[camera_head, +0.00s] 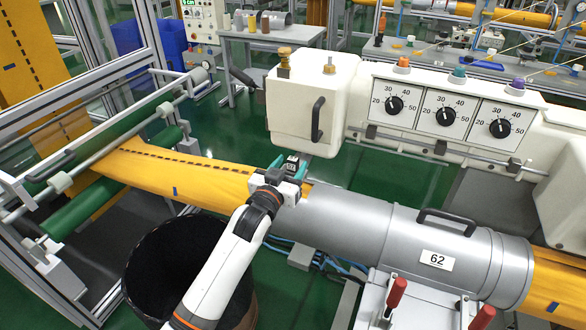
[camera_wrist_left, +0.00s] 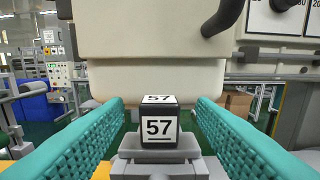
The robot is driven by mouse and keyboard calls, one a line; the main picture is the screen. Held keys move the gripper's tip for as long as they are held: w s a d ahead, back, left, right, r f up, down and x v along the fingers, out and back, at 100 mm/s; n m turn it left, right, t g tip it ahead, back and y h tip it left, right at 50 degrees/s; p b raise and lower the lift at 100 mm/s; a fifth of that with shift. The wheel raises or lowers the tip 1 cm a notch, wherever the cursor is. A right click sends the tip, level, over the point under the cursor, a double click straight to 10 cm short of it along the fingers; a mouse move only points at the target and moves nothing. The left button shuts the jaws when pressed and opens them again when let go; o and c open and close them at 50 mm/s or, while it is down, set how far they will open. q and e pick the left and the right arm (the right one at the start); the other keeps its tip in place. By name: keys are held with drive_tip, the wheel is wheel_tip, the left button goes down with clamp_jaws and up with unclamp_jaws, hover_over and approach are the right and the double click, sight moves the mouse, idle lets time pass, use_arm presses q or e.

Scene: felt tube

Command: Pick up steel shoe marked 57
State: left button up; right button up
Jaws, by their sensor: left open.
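The steel shoe marked 57 (camera_wrist_left: 159,131) is a small dark block with white 57 labels on its front and top, on a grey stepped base (camera_wrist_left: 159,167). In the left wrist view it stands upright between the two teal fingers of my left gripper (camera_wrist_left: 160,106), with a visible gap on each side. In the head view the shoe (camera_head: 292,160) shows at the left end of the grey metal tube, and my left gripper (camera_head: 288,170) is open around it. My right gripper is not in view.
A white machine housing (camera_head: 300,100) with a dark handle stands just behind the shoe. A grey sleeve labelled 62 (camera_head: 455,257) is on the tube to the right. Yellow felt (camera_head: 170,170) runs in from the left. A black bin (camera_head: 165,265) stands below.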

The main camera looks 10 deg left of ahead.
use_arm(q)
drive_tip(key=shift+w, duration=0.45)
drive_tip(key=shift+s, duration=0.1)
clamp_jaws()
